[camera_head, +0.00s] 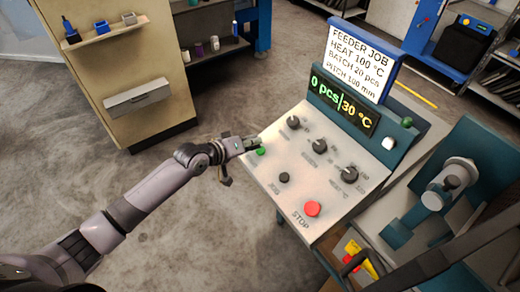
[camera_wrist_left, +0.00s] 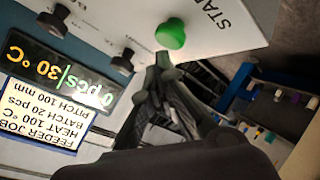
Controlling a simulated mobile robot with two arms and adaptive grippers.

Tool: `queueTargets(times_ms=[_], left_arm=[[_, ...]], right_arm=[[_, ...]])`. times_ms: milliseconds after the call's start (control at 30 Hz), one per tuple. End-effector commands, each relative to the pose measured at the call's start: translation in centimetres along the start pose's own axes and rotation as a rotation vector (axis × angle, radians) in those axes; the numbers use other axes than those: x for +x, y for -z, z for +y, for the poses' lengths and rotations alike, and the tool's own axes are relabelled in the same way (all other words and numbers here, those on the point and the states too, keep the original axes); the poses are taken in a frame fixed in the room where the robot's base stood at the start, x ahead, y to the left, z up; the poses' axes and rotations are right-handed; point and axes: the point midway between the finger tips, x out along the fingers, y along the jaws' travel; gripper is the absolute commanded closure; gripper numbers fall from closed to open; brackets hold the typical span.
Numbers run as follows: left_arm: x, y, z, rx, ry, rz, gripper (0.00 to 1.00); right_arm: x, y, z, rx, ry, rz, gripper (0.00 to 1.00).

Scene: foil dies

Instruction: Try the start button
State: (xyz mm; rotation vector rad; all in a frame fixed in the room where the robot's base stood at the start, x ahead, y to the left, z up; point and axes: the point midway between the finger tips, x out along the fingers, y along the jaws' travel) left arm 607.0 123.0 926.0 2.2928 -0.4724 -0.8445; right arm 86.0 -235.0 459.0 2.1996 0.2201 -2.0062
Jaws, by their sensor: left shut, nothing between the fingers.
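The green start button (camera_head: 261,151) is on the left edge of the sloping control panel (camera_head: 262,178). In the left wrist view the green button (camera_wrist_left: 171,34) stands out from the panel beside the printed word START. My left gripper (camera_head: 250,143) is shut and empty, right beside the button in the head view. In the left wrist view its fingertips (camera_wrist_left: 163,62) are close to the button; I cannot tell whether they touch it. The display (camera_head: 343,101) reads 0 pcs and 30 °C. My right gripper is not in view.
The panel also has three black knobs (camera_head: 319,146), a small black button (camera_head: 284,177) and a red STOP button (camera_head: 312,208). A job sign (camera_head: 360,62) stands above the display. A beige cabinet (camera_head: 120,75) is at the upper left; open floor lies between.

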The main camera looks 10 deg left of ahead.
Motion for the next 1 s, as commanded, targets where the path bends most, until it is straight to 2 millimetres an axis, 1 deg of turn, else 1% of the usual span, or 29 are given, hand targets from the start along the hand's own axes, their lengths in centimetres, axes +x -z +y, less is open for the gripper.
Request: queueTargets(times_ms=[167, 1000], left_arm=[[0.44, -0.31, -0.27, 0.000, -0.001, 0.000, 1.00], [0.85, -0.62, -0.57, 0.000, -0.001, 0.000, 1.00]], right_arm=[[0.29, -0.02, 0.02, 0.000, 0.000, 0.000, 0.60], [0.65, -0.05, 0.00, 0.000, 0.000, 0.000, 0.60]])
